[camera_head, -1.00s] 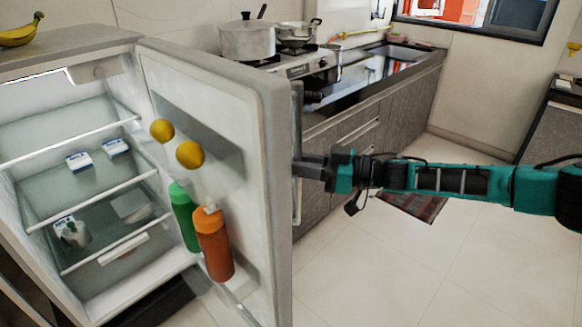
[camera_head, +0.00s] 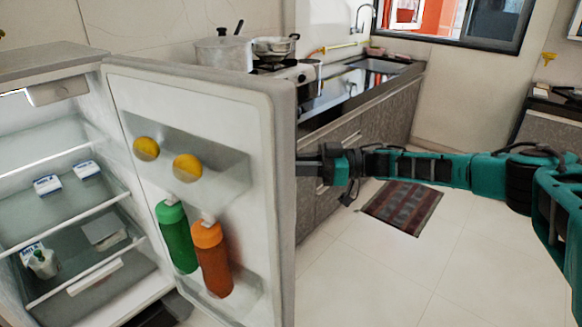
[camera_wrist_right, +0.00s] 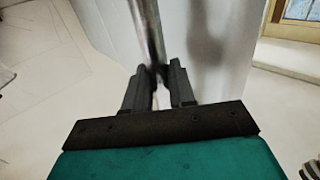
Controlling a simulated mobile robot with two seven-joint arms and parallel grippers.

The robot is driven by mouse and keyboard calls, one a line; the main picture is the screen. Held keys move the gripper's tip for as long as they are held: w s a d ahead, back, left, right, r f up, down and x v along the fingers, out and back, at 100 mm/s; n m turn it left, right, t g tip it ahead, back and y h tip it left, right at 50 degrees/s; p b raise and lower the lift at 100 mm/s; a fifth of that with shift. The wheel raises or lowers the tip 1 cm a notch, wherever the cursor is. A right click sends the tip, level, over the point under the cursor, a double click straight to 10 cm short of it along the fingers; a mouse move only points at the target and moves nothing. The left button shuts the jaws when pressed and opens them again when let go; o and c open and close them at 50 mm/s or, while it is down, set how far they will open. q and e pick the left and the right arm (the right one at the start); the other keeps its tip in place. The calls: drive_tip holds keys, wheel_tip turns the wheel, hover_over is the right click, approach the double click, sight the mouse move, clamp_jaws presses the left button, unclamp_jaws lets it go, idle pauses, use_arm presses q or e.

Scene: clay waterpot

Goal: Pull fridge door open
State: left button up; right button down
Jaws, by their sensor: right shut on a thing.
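The fridge door (camera_head: 262,200) stands open in the head view, its inner side with shelves facing me. The open fridge body (camera_head: 45,62) is at the left, with its interior showing. My right gripper (camera_head: 308,160) is at the door's free edge, its fingertips partly hidden behind that edge. In the right wrist view my right gripper (camera_wrist_right: 158,85) is shut around the metal door handle (camera_wrist_right: 147,30), a round bar beside the pale door face (camera_wrist_right: 195,45). My left gripper is in neither view.
The door shelves hold yellow fruits (camera_head: 187,167), a green bottle (camera_head: 177,237) and an orange bottle (camera_head: 213,258). A counter (camera_head: 385,95) with a stove and pots stands behind the door. A striped mat (camera_head: 402,205) lies on otherwise clear tiled floor (camera_head: 400,275).

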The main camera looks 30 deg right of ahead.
drive_tip(key=shift+w+a+r, duration=0.25)
drive_tip(key=shift+a+r, duration=0.05)
drive_tip(key=c, duration=1.4)
unclamp_jaws()
drive_tip(key=o, duration=0.3)
drive_tip(key=shift+w+a+f, duration=0.15)
drive_tip(key=shift+w+a, duration=0.1)
drive_tip(key=shift+a, duration=0.05)
drive_tip(key=shift+o, duration=0.3)
drive_tip(key=shift+d, duration=0.1)
drive_tip(key=b+v, duration=0.1)
drive_tip(key=v, duration=1.2)
drive_tip(key=shift+d+f, duration=0.15)
drive_tip(key=shift+d, duration=0.05)
drive_tip(key=shift+s, duration=0.1)
